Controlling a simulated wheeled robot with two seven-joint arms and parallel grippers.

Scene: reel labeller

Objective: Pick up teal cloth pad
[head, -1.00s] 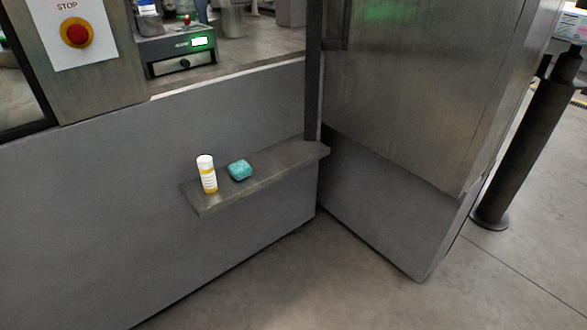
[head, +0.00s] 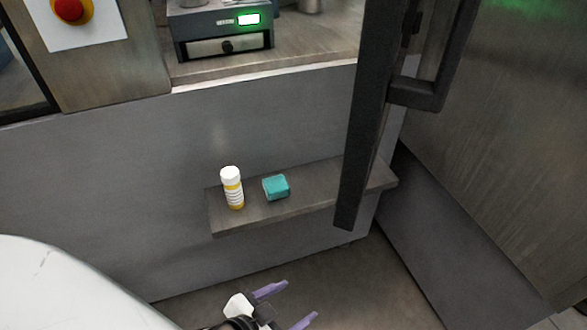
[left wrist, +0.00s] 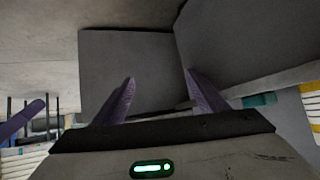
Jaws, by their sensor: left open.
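The teal cloth pad (head: 276,187) is a small block-shaped piece lying on a narrow grey ledge (head: 290,208) in the head view. It is just right of the white and yellow bottle. My left gripper (head: 300,300) is open and empty, with two purple fingers. In the head view it is below and in front of the ledge, apart from the pad. In the left wrist view its fingers (left wrist: 160,80) are spread with nothing between them. A teal patch shows at the right there; I cannot tell if it is the pad.
A white and yellow bottle (head: 232,188) stands upright on the ledge, close beside the pad. A dark door edge with a handle (head: 420,95) hangs in front of the ledge's right part. A grey panel (head: 130,180) rises behind the ledge. A red stop button (head: 69,9) is at upper left.

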